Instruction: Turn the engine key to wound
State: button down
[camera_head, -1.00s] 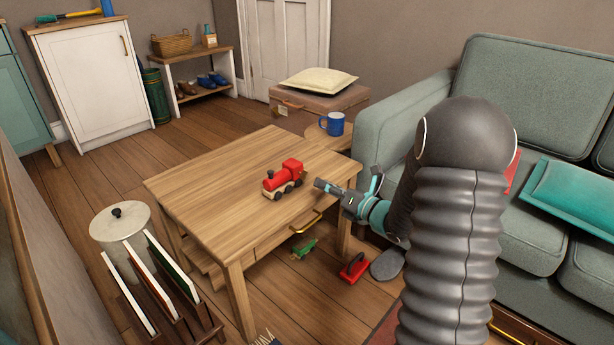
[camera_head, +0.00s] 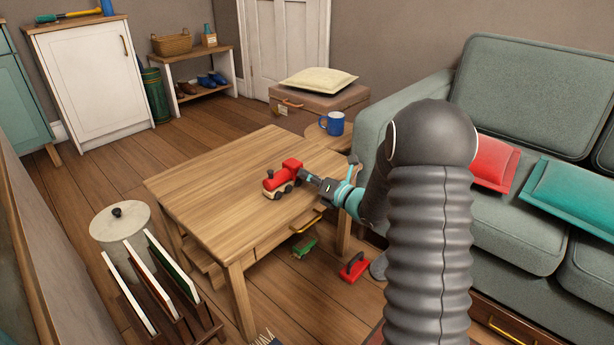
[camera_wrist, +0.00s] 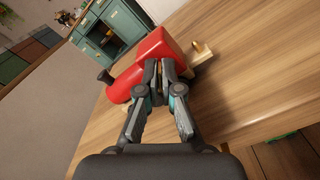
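The engine is a red toy train (camera_head: 283,178) with a black funnel and pale wheels, upright on the wooden table (camera_head: 215,190). In the wrist view the red engine (camera_wrist: 147,62) lies just ahead of my fingers. My gripper (camera_head: 306,177) reaches in from the right to the cab end of the engine. In the wrist view my gripper (camera_wrist: 159,64) has its two fingertips close together against or just in front of the red cab. The fingers cover part of the cab. I cannot make out the key or whether anything is between the fingertips.
A drawer with a brass handle (camera_head: 306,223) is under the tabletop. A blue mug (camera_head: 332,123) stands on a small round table behind. The sofa (camera_head: 520,225) borders my arm on the right. The left part of the tabletop is clear.

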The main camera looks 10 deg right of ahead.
dwell(0.4)
jog(key=m+b, duration=0.1)
jog(key=m, duration=0.4)
jog(key=shift+m, duration=0.3)
jog(key=m, duration=0.6)
jog(key=shift+f, duration=0.1)
jog(key=m, duration=0.6)
jog(key=shift+m, duration=0.3)
jog(key=m+p, duration=0.2)
jog(key=m, duration=0.3)
jog(key=m+p, duration=0.2)
jog(key=m, duration=0.3)
jog(key=shift+m, duration=0.4)
jog(key=m+p, duration=0.4)
jog(key=m, duration=0.2)
jog(key=shift+s+a, duration=0.1)
jog(key=m+p, duration=0.4)
jog(key=m, duration=0.2)
jog(key=shift+m, duration=0.4)
jog(key=shift+m+p, duration=1.25)
jog(key=shift+m, duration=0.95)
